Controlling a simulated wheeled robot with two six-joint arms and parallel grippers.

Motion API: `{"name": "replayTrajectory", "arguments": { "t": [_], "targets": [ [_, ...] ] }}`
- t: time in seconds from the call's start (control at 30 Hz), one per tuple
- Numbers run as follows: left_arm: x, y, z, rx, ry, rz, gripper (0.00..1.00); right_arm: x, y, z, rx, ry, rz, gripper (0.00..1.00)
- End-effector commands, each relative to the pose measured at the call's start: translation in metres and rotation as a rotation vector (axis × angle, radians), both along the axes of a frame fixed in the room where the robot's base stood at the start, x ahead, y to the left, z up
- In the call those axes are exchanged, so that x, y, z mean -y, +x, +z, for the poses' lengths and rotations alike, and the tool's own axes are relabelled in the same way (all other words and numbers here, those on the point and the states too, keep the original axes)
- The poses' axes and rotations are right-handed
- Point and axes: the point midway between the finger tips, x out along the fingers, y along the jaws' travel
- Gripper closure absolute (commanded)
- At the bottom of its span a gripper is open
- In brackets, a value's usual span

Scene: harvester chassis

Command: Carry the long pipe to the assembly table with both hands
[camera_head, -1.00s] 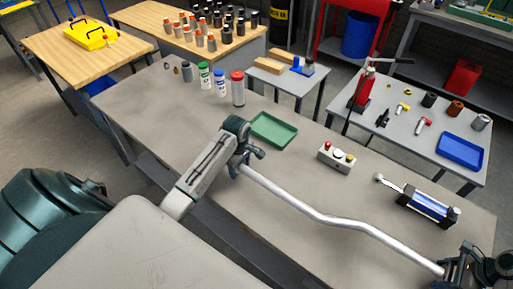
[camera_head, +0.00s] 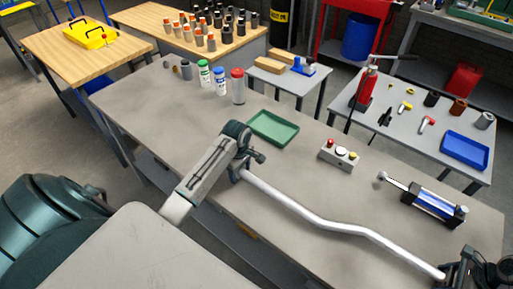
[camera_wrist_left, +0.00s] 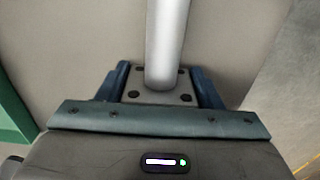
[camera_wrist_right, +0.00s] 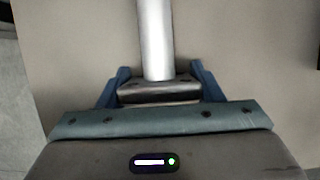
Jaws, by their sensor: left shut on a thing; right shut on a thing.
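The long pipe (camera_head: 322,223) is silver with two slight bends. It spans from upper left to lower right over the near side of the grey table (camera_head: 170,121) in the head view. My left gripper (camera_head: 240,174) is shut on its left end, and the pipe also runs up from the jaws in the left wrist view (camera_wrist_left: 166,40). My right gripper (camera_head: 446,275) is shut on its other end at the lower right, and the right wrist view shows the pipe (camera_wrist_right: 155,40) between the jaws. I cannot tell how high the pipe is above the tabletop.
On the grey table are a green tray (camera_head: 272,128), a button box (camera_head: 338,154), a blue cylinder (camera_head: 434,204) and several bottles (camera_head: 221,81). A side table (camera_head: 400,132) behind holds a blue tray (camera_head: 465,150) and small parts. The grey table's left part is clear.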

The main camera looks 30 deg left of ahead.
Motion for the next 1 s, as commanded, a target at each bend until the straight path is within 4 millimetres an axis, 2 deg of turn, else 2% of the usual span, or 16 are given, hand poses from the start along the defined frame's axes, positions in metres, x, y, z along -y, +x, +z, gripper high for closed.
{"name": "replayTrajectory", "arguments": {
  "t": [0.1, 0.13, 0.23, 0.57, 1.0],
  "targets": [
    [-0.002, 0.001, -0.006, 0.002, 0.005, 0.001, 1.00, 0.001, 0.001, -0.006, 0.003, -0.003, 0.000, 1.00],
    [-0.002, 0.000, -0.006, 0.000, 0.004, 0.001, 0.36, 0.001, 0.000, -0.006, -0.001, -0.004, -0.001, 0.36],
    [-0.001, 0.000, -0.005, 0.000, 0.003, 0.001, 0.18, 0.001, 0.000, -0.005, -0.001, -0.003, -0.001, 0.18],
    [-0.001, 0.000, -0.001, 0.001, 0.001, 0.000, 0.18, 0.000, 0.000, -0.005, 0.000, -0.001, 0.000, 0.18],
    [-0.001, 0.000, 0.063, 0.003, 0.004, 0.001, 0.18, 0.000, 0.000, -0.005, 0.000, 0.000, 0.000, 0.18]
  ]
}}
